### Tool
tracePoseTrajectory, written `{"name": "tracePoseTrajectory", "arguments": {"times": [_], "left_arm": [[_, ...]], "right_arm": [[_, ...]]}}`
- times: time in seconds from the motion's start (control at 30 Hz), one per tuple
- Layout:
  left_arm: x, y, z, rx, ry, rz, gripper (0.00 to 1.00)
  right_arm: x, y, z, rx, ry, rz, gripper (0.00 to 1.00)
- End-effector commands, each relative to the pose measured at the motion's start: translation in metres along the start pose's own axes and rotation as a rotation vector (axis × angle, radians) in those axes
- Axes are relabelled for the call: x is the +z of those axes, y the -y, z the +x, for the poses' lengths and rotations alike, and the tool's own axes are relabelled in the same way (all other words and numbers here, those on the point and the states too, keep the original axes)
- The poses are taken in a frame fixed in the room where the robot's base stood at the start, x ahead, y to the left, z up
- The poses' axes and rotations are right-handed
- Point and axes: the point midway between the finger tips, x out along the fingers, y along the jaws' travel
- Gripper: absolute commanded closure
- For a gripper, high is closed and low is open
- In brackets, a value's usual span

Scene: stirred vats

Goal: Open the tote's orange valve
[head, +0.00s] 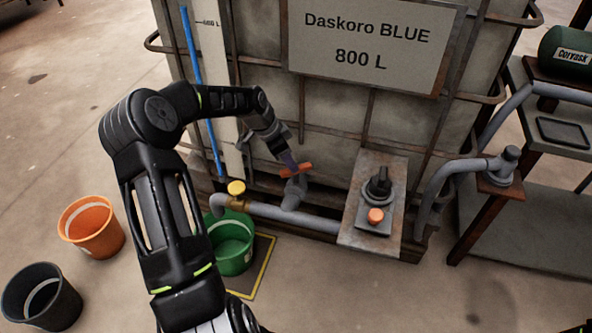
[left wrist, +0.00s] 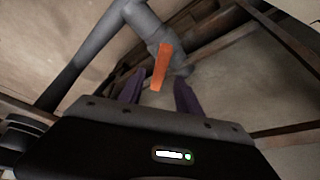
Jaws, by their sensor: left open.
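The tote (head: 330,110) is a large caged container with a sign reading "Daskoro BLUE 800 L". Its orange valve handle (head: 296,169) sits on a grey fitting above the grey outlet pipe (head: 300,217). My left gripper (head: 289,163) is at the handle in the head view. In the left wrist view the orange handle (left wrist: 161,67) lies ahead of and between the two purple fingers of my left gripper (left wrist: 158,92), which are apart. I cannot tell whether a finger touches the handle. My right gripper is not in view.
An orange bucket (head: 91,227) and a black bucket (head: 42,298) stand at left. A control box (head: 373,205) has a black knob and orange button. A shelf (head: 552,225) stands right.

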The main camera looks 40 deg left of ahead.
Motion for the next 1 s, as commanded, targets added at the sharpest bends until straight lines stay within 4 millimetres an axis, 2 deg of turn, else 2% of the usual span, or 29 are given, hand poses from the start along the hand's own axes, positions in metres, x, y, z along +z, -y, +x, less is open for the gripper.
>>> {"name": "tracePoseTrajectory", "arguments": {"times": [0.03, 0.2, 0.37, 0.7, 1.0], "left_arm": [[0.001, -0.001, 0.011, 0.004, 0.0, 0.001, 0.59], [0.0, -0.001, 0.038, 0.003, -0.001, 0.0, 0.59], [0.0, -0.001, 0.055, 0.002, -0.001, 0.0, 0.59], [0.0, 0.0, 0.059, 0.0, 0.0, 0.0, 0.59], [0.0, 0.0, 0.059, 0.0, 0.0, -0.001, 0.83]], "right_arm": [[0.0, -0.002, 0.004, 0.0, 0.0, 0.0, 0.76], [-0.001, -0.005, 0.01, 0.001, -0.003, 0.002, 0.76], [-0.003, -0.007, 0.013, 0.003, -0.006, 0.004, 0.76], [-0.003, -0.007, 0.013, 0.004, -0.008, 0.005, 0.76], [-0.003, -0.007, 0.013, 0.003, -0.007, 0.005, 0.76]]}}
